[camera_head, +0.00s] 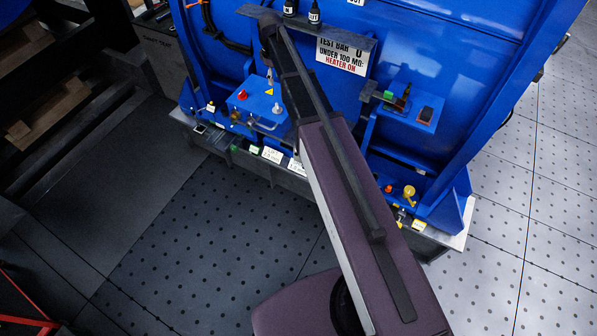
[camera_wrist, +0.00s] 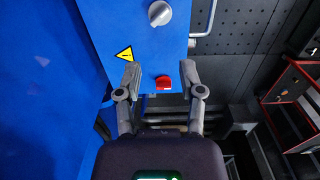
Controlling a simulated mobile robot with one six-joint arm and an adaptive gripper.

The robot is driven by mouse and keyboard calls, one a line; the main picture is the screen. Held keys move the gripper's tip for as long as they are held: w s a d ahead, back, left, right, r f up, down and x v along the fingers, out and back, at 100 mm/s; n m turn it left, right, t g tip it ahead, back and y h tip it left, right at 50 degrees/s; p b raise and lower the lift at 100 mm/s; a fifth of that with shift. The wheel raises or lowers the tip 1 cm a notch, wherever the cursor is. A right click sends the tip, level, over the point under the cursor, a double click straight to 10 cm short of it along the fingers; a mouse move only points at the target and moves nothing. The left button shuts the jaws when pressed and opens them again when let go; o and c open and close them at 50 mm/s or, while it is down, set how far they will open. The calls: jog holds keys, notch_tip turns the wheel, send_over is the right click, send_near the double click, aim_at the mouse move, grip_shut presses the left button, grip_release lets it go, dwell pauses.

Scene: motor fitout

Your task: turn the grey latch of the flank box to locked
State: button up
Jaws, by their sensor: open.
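In the wrist view the blue flank box (camera_wrist: 155,45) fills the upper middle. The grey latch (camera_wrist: 159,13) is a round knob with a pale raised bar, near the top edge of the picture. My gripper (camera_wrist: 160,74) is open, with its two fingers apart and nothing held. A red knob (camera_wrist: 163,83) on the box shows between the fingertips; I cannot tell how far beyond them it is. The latch lies above the fingertips in the picture, apart from them. In the head view the flank box (camera_head: 252,106) is on the blue motor's lower front, partly covered by my arm.
A yellow warning triangle (camera_wrist: 125,53) is on the box face, and a grey bar handle (camera_wrist: 206,18) stands out at its right. A dark shelf (camera_head: 345,32) with bottles crosses above in the head view. The perforated floor (camera_head: 190,220) in front is clear.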

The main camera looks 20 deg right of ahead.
jog(key=s+f+m+b, duration=0.9)
jog(key=s+f+b, duration=1.3)
jog(key=s, duration=0.4)
jog(key=shift+s+d, duration=0.2)
jog(key=shift+d, duration=0.1)
jog(key=shift+r, duration=0.1)
dwell(0.5)
jog(key=t+p, duration=0.5)
jog(key=p, duration=1.5)
send_near(277, 106)
jog(key=w+v, duration=0.1)
jog(key=v, duration=0.4)
jog(key=shift+a+m, duration=0.15)
jog(key=shift+m, duration=0.15)
jog(key=shift+f+b, duration=0.25)
jog(key=shift+b, duration=0.05)
jog(key=b+x, duration=0.8)
jog(key=x, duration=0.1)
jog(key=b+x, duration=0.4)
jog(key=shift+s+d+f, duration=0.2)
jog(key=shift+f, duration=0.15)
grip_shut()
